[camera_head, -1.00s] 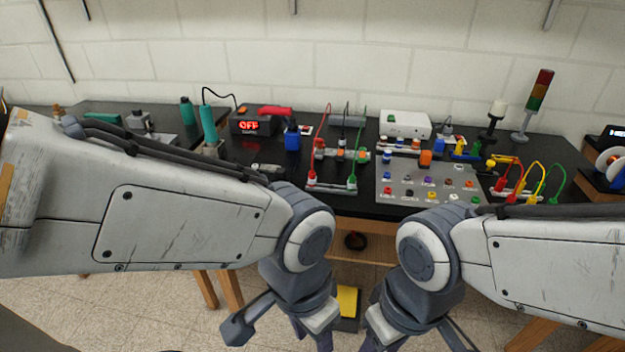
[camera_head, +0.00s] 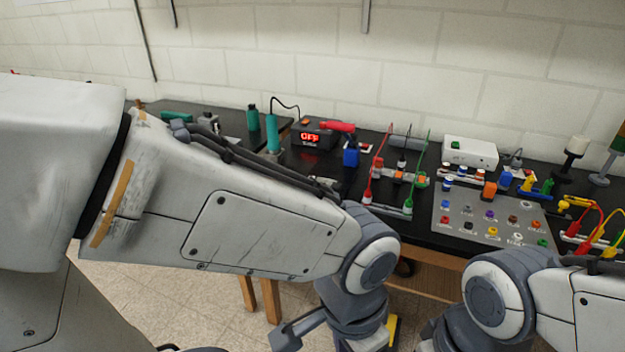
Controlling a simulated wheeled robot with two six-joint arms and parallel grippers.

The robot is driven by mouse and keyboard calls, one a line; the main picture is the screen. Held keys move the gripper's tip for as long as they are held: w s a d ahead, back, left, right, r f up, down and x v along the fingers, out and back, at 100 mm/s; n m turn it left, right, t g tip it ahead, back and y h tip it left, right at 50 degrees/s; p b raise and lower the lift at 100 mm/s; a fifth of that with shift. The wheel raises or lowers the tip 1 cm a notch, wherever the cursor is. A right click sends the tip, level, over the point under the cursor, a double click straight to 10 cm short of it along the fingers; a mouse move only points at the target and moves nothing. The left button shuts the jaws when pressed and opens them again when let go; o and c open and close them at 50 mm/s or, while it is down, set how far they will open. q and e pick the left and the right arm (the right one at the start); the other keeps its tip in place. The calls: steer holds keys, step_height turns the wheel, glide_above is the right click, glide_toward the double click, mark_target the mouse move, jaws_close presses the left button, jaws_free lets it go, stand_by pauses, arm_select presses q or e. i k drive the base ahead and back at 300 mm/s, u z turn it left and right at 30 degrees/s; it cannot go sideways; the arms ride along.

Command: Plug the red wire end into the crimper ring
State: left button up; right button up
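A red wire (camera_head: 378,150) rises in a thin arc from a red plug at the left end of a small holder on the black bench, beside a black and a green wire. Another red wire (camera_head: 594,209) bends over a rack at the right edge. A red-handled tool (camera_head: 336,126), perhaps the crimper, lies beside the black box with the red display; I cannot make out a ring on it. My arms hang in front of the bench, with both wrists at the bottom edge. The fingertips of both grippers are cut off below the picture.
A grey panel (camera_head: 485,236) with several coloured sockets lies right of the wire holder. A white box (camera_head: 470,151) stands behind it. A teal bottle (camera_head: 272,134) and the black display box (camera_head: 308,139) stand farther left. My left arm hides part of the bench's front edge.

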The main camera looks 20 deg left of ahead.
mark_target(367, 195)
steer(key=z, duration=0.45)
steer(key=i, duration=0.95)
